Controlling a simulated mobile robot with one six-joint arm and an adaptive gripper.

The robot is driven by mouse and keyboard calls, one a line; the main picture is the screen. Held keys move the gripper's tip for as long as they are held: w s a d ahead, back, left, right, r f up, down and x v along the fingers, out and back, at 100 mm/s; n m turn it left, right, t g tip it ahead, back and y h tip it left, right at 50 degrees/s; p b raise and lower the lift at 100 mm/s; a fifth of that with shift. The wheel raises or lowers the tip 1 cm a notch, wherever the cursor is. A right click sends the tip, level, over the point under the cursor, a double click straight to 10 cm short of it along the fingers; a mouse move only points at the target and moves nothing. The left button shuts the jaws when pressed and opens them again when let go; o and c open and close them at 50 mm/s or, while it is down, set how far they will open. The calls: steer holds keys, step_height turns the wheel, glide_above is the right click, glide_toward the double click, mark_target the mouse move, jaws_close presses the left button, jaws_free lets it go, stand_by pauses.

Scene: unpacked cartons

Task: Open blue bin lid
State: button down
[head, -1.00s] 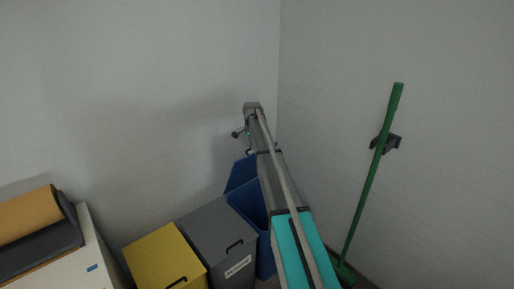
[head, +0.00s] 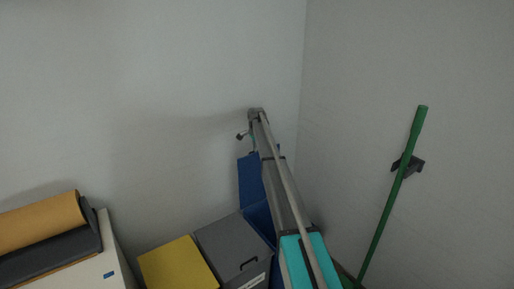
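The blue bin (head: 260,217) stands in the corner at the right end of the row, largely hidden behind my arm. Its blue lid (head: 250,181) is raised and stands nearly upright near the back wall, partly covered by the arm. My arm reaches up over the bin from the lower right. A small part of my gripper (head: 242,136) shows at the far end of the arm, above the lid. Its fingers are too small and hidden to tell whether they are open, or whether they touch the lid.
A grey bin (head: 228,246) with a closed lid stands left of the blue one, then a yellow bin (head: 176,266), also closed. A white cabinet (head: 112,250) bearing rolled mats (head: 45,225) is at the left. A green broom (head: 391,195) hangs on the right wall in a dark holder (head: 409,166).

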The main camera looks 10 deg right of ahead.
steer(key=shift+s+a+f, duration=0.3)
steer(key=shift+s+a, duration=0.2)
steer(key=c, duration=1)
jaws_free()
steer(key=shift+w+f, duration=0.1)
steer(key=shift+f, duration=0.05)
steer(key=shift+c, duration=0.2)
steer(key=shift+o, duration=1.1)
steer(key=shift+w+f, duration=0.35)
steer(key=shift+f, duration=0.2)
steer(key=shift+o, duration=0.6)
steer(key=shift+w, duration=0.1)
steer(key=shift+d, duration=0.15)
steer(key=shift+w+d+r, duration=0.15)
steer(key=shift+w+d, duration=0.1)
steer(key=shift+d, duration=0.05)
steer(key=shift+s, duration=0.15)
